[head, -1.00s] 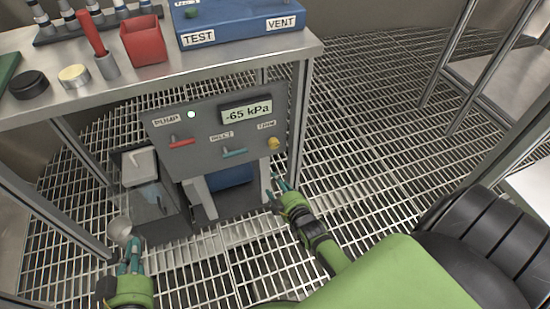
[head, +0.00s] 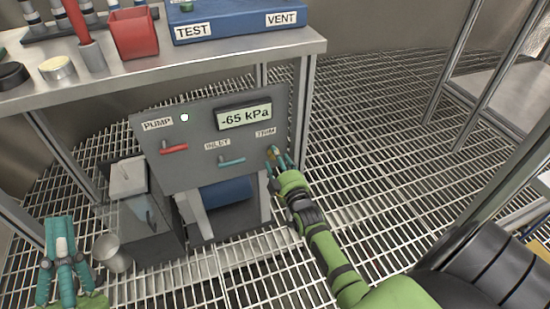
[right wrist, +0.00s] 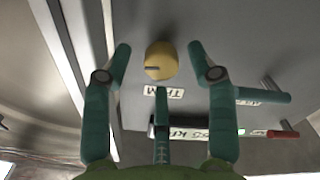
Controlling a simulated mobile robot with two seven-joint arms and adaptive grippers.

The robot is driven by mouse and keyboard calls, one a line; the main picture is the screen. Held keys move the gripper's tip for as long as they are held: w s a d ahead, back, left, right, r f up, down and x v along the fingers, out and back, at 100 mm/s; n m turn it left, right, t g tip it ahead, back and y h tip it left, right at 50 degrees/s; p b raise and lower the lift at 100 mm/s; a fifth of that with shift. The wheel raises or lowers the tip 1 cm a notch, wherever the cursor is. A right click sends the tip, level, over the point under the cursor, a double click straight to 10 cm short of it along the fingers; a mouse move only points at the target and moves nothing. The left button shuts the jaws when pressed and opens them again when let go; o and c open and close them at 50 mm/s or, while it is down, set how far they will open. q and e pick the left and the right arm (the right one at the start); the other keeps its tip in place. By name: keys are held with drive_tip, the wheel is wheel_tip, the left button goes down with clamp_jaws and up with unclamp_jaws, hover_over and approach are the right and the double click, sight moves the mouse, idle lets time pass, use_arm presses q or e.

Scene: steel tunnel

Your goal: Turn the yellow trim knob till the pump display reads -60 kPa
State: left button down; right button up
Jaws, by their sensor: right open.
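The pump panel (head: 200,135) is grey, and its display (head: 244,117) reads -65 kPa. The yellow trim knob (head: 271,153) is at the panel's lower right, below the TRIM label, partly hidden by my fingers. In the right wrist view the knob (right wrist: 160,60) shows a dark line across its face. My right gripper (head: 280,157) is open at the knob. In the right wrist view its two outer fingertips (right wrist: 159,49) stand either side of the knob with gaps. My left gripper (head: 60,222) is low at the left, pointing up, its fingertips close together; its jaw state is unclear.
The red pump lever (head: 174,149) and teal inlet lever (head: 232,161) stick out left of the knob. A steel bench (head: 160,62) with a blue TEST/VENT box (head: 240,25) is above. A metal cup (head: 112,252) is near my left gripper. Grating floor is clear at right.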

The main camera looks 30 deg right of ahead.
use_arm(q)
drive_tip(key=shift+s+r+m+t+h+b, duration=0.15)
drive_tip(key=shift+s+r+m+t+h, duration=0.2)
drive_tip(key=shift+s+r+h, duration=0.35)
drive_tip(key=shift+s+r+m+t+h+b, duration=0.2)
drive_tip(key=shift+s+r+t+h, duration=0.3)
drive_tip(key=shift+s, duration=0.35)
use_arm(e)
drive_tip(key=shift+x, duration=1.15)
drive_tip(key=c, duration=1.1)
drive_tip(key=shift+c, duration=0.2)
use_arm(q)
drive_tip(key=shift+w, duration=0.1)
use_arm(e)
drive_tip(key=m+p, duration=0.2)
drive_tip(key=m, duration=0.1)
drive_tip(key=shift+m, duration=0.4)
drive_tip(key=shift+f, duration=0.1)
use_arm(q)
drive_tip(key=w+a+f+n+g+y, duration=0.1)
drive_tip(key=w+f+n+g+y, duration=0.1)
drive_tip(key=w+f+g+y, duration=0.3)
wheel_tip(320, 180, down, 4)
drive_tip(key=shift+w+r+y, duration=0.1)
drive_tip(key=shift+w+y, duration=0.3)
drive_tip(key=shift+w, duration=0.55)
drive_tip(key=shift+n, duration=0.25)
